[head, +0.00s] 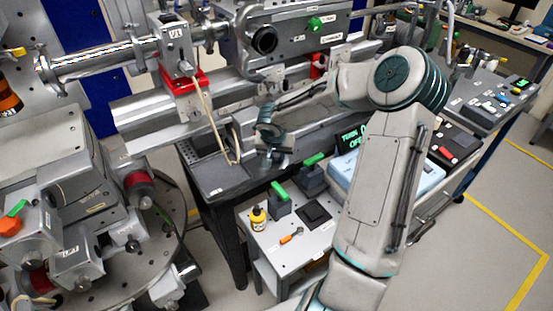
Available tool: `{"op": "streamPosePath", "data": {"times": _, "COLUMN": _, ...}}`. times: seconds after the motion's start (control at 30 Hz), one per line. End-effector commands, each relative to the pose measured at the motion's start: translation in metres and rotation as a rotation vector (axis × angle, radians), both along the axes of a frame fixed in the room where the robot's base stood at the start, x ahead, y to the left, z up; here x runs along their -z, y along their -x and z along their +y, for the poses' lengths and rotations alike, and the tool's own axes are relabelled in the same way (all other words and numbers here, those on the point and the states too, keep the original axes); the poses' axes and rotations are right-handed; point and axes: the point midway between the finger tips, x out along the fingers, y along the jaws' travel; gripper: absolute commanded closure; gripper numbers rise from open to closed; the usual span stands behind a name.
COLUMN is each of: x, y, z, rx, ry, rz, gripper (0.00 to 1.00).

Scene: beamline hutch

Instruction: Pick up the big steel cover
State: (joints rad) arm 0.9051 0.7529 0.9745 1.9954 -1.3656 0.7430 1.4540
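I cannot single out a big steel cover with certainty in the head view. A large grey metal box (285,42) with a dark round port and a green knob stands on the beamline at the top. My gripper (277,158) points down near the front edge of the bench, below that box and in front of the grey metal rail. Its fingers are small and partly lost against the metal parts behind, so I cannot see whether they hold anything.
A white cart (285,258) below my gripper carries green-handled dark blocks (312,178), a yellow bottle (258,217) and an orange-handled tool (291,236). A round perforated table (130,275) with instruments fills the lower left. Floor (465,255) is clear at right.

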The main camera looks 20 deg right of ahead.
Motion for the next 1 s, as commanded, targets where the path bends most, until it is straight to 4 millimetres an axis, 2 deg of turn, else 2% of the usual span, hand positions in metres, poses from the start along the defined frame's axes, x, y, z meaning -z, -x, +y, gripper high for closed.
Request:
{"op": "streamPosePath", "data": {"times": 0.47, "x": -0.007, "y": 0.0, "z": -0.001, "rx": -0.001, "ry": 0.003, "rz": -0.002, "gripper": 0.98}}
{"op": "streamPosePath", "data": {"times": 0.63, "x": -0.024, "y": -0.001, "z": -0.001, "rx": 0.001, "ry": 0.003, "rz": -0.004, "gripper": 0.98}}
{"op": "streamPosePath", "data": {"times": 0.77, "x": -0.046, "y": -0.001, "z": -0.001, "rx": 0.001, "ry": 0.004, "rz": -0.005, "gripper": 0.98}}
{"op": "streamPosePath", "data": {"times": 1.0, "x": -0.078, "y": 0.036, "z": -0.049, "rx": 0.01, "ry": 0.004, "rz": -0.002, "gripper": 0.98}}
